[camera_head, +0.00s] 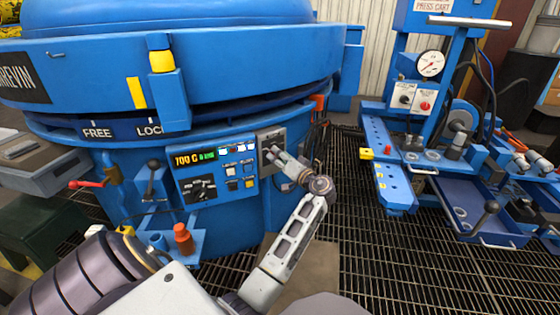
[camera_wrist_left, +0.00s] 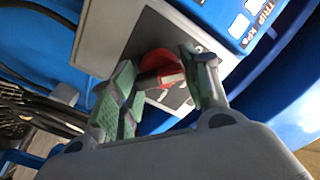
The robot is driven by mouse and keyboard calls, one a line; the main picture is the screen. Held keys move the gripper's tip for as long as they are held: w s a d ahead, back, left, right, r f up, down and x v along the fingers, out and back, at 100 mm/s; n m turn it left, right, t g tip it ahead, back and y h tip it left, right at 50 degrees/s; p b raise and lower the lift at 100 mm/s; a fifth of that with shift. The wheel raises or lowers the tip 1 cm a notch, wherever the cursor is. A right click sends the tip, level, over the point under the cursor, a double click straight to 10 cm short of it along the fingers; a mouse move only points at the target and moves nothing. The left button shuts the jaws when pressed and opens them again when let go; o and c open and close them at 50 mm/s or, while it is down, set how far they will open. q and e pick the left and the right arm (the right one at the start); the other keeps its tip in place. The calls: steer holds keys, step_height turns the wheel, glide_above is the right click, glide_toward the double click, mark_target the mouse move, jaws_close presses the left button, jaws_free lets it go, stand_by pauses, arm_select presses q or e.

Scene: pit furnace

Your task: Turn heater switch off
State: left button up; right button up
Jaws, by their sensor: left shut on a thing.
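The heater switch is on a grey plate (camera_head: 264,138) at the right end of the blue control panel on the furnace. In the left wrist view it shows as a red round knob (camera_wrist_left: 154,61) on the grey plate (camera_wrist_left: 140,30). My left gripper (camera_head: 274,156) is at the grey plate and covers most of the knob in the head view. In the left wrist view its green-padded fingers (camera_wrist_left: 165,82) are on either side of the red knob, shut on it. The switch's exact angle is partly hidden. My right gripper is not in view.
A lever with a black knob (camera_head: 153,164) and a red handle (camera_head: 86,184) are further left. A blue press cart (camera_head: 395,190) stands at right on the grated floor.

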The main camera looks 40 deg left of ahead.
arm_select(q)
steer(key=shift+s+f, duration=0.1)
steer(key=shift+f, duration=0.05)
stand_by(0.3)
steer(key=o, duration=1)
steer(key=shift+d, duration=0.15)
steer(key=shift+v, duration=3.6)
